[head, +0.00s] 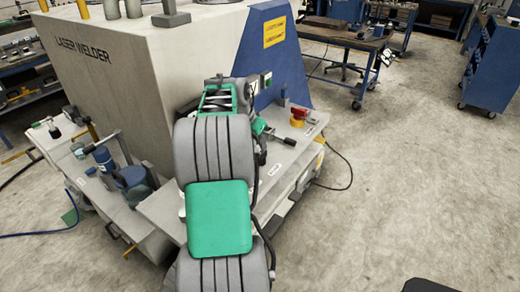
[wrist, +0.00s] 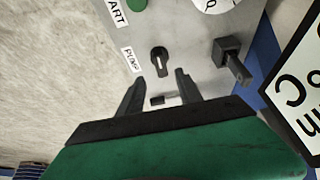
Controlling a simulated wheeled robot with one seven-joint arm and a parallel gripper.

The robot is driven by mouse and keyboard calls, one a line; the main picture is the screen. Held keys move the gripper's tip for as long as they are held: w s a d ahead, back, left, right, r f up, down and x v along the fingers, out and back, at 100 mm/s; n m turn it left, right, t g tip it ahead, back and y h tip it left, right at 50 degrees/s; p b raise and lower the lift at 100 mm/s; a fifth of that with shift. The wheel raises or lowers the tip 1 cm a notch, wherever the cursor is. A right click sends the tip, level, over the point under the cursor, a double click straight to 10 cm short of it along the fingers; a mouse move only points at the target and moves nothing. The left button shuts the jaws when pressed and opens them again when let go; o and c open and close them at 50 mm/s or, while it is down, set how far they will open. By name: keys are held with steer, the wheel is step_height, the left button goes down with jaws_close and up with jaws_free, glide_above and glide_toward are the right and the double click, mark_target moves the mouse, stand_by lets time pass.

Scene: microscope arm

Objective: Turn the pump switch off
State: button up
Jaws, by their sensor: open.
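In the wrist view, the pump switch (wrist: 160,62) is a small dark toggle on a grey panel, next to a white label (wrist: 130,60) reading PUMP. Its lever points down the picture, toward my gripper. My gripper (wrist: 157,78) is open, with its two dark fingers either side of the line to the switch and nothing between them that I can see held. The fingertips appear just short of the switch; I cannot tell whether they touch the panel. In the head view my arm covers much of the bench, and I cannot make out the switch there.
A dark block-shaped handle (wrist: 230,60) sticks up right of the switch. A green button (wrist: 137,4) and a white dial (wrist: 212,4) sit farther up the panel. In the head view, a red knob (head: 299,114) stands right of my arm, before the laser welder (head: 110,75).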

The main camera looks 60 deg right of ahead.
mark_target(260, 154)
steer(key=p+x, duration=0.1)
steer(key=x, duration=0.6)
steer(key=shift+f, duration=0.15)
steer(key=shift+c, duration=0.4)
steer(key=shift+w, duration=0.1)
jaws_close()
